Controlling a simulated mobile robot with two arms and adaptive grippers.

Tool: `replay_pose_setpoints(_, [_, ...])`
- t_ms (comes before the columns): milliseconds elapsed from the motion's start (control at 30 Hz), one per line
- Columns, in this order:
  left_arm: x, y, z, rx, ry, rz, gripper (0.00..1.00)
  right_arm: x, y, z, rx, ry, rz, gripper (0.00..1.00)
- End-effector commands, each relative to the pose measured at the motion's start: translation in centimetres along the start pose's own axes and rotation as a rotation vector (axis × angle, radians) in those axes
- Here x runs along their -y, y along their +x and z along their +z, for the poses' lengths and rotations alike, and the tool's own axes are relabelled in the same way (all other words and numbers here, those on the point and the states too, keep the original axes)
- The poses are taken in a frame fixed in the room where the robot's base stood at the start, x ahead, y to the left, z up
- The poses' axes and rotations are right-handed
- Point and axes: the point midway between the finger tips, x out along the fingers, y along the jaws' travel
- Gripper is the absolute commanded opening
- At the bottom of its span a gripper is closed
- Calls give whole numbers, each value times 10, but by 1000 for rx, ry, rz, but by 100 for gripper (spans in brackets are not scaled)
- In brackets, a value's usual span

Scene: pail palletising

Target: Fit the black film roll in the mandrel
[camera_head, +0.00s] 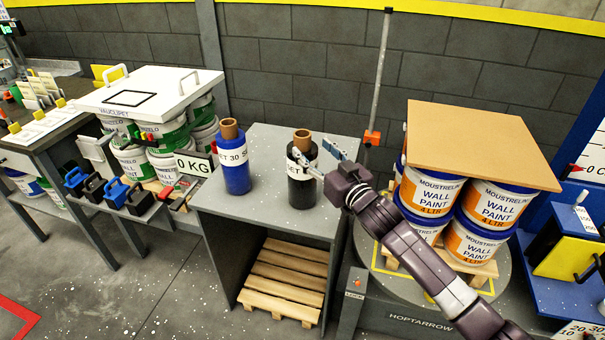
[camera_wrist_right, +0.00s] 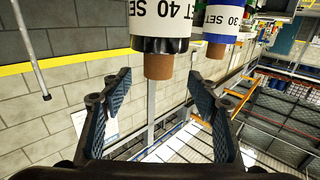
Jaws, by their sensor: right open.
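The black film roll (camera_head: 302,188) stands upright on the grey cabinet top, with a white label and a brown core (camera_head: 303,138) on top. In the right wrist view the roll (camera_wrist_right: 160,45) appears inverted, its core just beyond my fingers. My right gripper (camera_head: 318,156) is open beside the roll's upper part, on its right; it also shows in the wrist view (camera_wrist_right: 160,95) with nothing between its fingers. Whether a finger touches the roll is unclear. A grey mast (camera_head: 382,70) with an orange part (camera_head: 372,138) stands behind; I cannot make out the mandrel clearly. My left gripper is out of view.
A blue film roll (camera_head: 236,170) stands left of the black one on the cabinet (camera_head: 265,140). A wooden pallet (camera_head: 285,280) sits in the cabinet below. At right, paint pails (camera_head: 490,208) under a brown sheet (camera_head: 475,145) stand on the turntable (camera_head: 500,290). More pails are at left.

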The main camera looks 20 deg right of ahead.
Motion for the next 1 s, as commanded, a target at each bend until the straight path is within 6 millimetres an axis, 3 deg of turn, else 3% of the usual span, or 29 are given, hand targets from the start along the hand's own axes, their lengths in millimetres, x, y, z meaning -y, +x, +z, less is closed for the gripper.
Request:
replay_pose_setpoints(633, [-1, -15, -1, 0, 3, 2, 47, -3, 64, 0, -1, 0, -1, 55])
replay_pose_setpoints(1000, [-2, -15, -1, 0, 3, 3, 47, -3, 70, 1, 0, -1, -1, 54])
